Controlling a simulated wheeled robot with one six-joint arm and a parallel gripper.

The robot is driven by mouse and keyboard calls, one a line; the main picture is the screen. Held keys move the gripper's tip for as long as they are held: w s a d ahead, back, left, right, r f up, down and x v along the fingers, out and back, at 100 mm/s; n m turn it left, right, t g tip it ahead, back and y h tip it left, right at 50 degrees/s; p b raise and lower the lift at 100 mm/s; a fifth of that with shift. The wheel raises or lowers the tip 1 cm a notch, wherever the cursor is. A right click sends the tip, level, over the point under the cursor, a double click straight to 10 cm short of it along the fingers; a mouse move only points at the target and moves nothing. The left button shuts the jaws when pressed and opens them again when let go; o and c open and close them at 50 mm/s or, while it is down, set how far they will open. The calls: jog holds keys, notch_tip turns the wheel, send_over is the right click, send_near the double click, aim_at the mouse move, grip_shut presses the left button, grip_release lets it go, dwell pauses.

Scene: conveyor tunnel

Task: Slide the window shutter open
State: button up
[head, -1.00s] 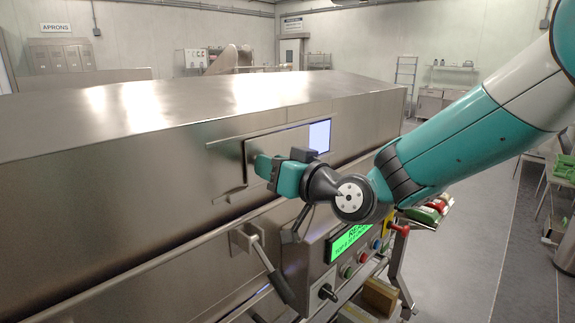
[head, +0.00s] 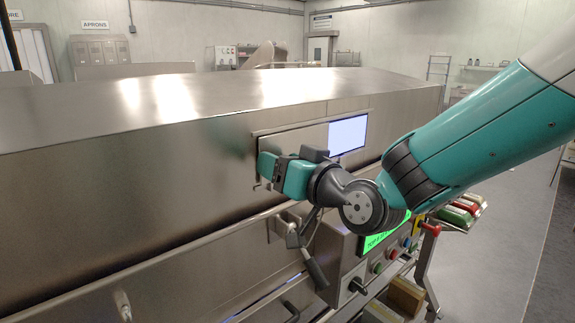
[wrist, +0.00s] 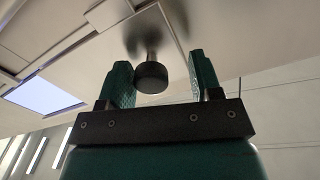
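The window shutter (head: 292,143) is a flat steel panel in a railed frame on the side of the steel tunnel. To its right is a bright bluish-white window opening (head: 348,135), also in the wrist view (wrist: 46,92). My gripper (head: 264,166) is at the shutter. In the wrist view, a dark round knob (wrist: 151,77) on a short stem stands between my two teal fingers. The fingers are apart. The left finger is close to the knob or touching it; a clear gap separates the knob from the right finger. My gripper hides the knob in the head view.
A lever handle (head: 312,262) hangs below the gripper. A control box with a green display (head: 383,234) and coloured buttons stands beneath my wrist. A red-knobbed crank (head: 430,228) stands to the right. Open floor (head: 490,270) lies further right.

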jog(key=shift+w+d, duration=0.1)
jog(key=shift+d, duration=0.05)
jog(key=b+v, duration=1)
jog(key=v, duration=0.7)
jog(key=shift+d, duration=0.2)
